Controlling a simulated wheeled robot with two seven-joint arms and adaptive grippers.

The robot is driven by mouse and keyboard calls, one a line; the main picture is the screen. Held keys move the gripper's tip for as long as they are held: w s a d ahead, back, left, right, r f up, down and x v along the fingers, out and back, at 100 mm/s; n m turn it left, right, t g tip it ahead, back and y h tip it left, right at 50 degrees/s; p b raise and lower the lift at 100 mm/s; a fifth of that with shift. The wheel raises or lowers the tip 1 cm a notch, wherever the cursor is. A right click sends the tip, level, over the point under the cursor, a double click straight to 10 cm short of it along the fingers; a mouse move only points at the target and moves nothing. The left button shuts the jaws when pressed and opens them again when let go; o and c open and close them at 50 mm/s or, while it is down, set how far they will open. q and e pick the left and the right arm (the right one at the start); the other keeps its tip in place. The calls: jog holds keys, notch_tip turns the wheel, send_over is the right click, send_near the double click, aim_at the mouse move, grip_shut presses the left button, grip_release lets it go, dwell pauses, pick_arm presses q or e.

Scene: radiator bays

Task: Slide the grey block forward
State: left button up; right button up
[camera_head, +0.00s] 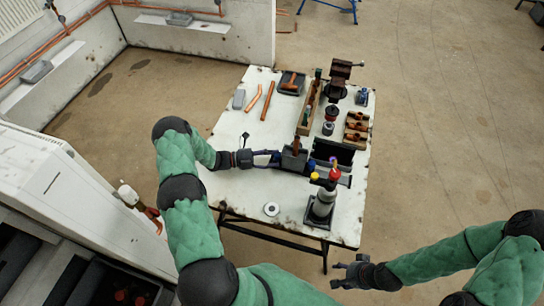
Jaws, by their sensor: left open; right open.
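A dark grey block (292,163) stands on the white worktable (240,199), near its middle. I cannot tell for sure which of the two is the grey block. My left gripper (273,158) is open, low over the table, with its fingertips just left of the dark block. Whether they touch it is too small to tell. My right gripper (340,274) is open and empty, off the table's near right side.
Copper pipes (267,101) lie behind the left gripper. A wooden tray (308,109), a vise (338,80) and fittings (356,126) fill the far right. A torch (323,202) stands near the front right. A white ring (271,209) lies in front, with bare tabletop around it.

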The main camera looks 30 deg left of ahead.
aim_at(283, 159)
pick_arm(q)
grip_shut()
jog(key=shift+w+d+r+p, duration=0.1)
jog(key=shift+w+d+p, duration=0.2)
jog(key=shift+d, duration=0.85)
jog(key=shift+w+d+r+p, duration=0.1)
jog(key=shift+w+d, duration=0.3)
jog(key=shift+d, duration=0.75)
grip_release()
jog(key=shift+f, duration=0.1)
jog(key=shift+s+a+f, duration=0.1)
